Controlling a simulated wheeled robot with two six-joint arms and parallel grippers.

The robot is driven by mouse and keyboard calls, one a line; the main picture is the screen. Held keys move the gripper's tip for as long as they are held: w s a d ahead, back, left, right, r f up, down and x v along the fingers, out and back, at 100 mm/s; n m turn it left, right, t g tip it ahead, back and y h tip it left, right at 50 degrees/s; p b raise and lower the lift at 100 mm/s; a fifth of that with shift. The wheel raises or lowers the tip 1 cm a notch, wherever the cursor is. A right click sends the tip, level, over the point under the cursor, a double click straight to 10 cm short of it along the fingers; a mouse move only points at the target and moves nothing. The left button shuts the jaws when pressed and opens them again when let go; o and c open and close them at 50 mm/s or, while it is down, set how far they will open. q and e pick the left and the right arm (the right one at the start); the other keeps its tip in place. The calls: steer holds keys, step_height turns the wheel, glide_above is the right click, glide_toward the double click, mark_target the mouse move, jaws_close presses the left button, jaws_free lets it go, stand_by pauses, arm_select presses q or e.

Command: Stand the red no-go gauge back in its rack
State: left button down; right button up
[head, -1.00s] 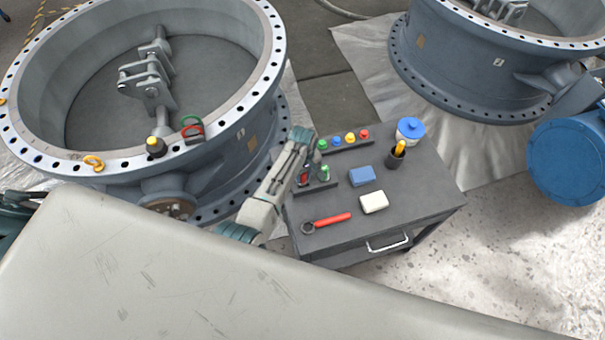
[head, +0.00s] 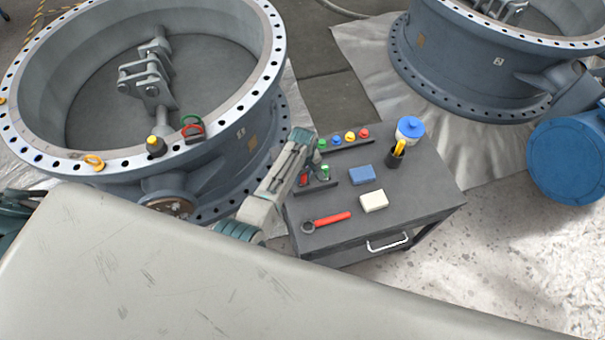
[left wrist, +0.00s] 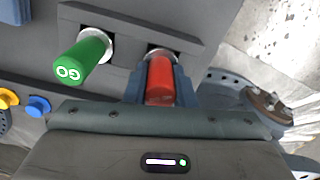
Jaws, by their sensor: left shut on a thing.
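The red no-go gauge (left wrist: 160,82) is between the fingers of my left gripper (left wrist: 158,92) in the left wrist view. Its metal end meets the dark rack (left wrist: 125,27) at the right-hand place; I cannot tell how deep it sits. The green GO gauge (left wrist: 82,58) stands in the same rack, to the left of the red one. In the head view my left gripper (head: 303,172) is over the left side of the cart, partly hiding the red gauge (head: 304,181). The green gauge (head: 325,171) shows beside it. My right gripper is not in view.
The grey cart top (head: 415,185) also holds a blue block (head: 362,175), a white block (head: 374,201), a red-handled tool (head: 330,220), a row of coloured knobs (head: 350,137), a blue-lidded jar (head: 409,129) and a dark cup (head: 396,157). A large valve body (head: 225,150) stands close on the left.

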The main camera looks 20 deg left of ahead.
arm_select(q)
steer(key=c, duration=0.7)
jaws_free()
steer(key=shift+o, duration=0.2)
steer(key=shift+r, duration=0.1)
steer(key=shift+r+p, duration=0.55)
steer(key=shift+p, duration=0.15)
step_height(320, 180, up, 3)
steer(key=p, duration=0.3)
steer(key=shift+r, duration=1.35)
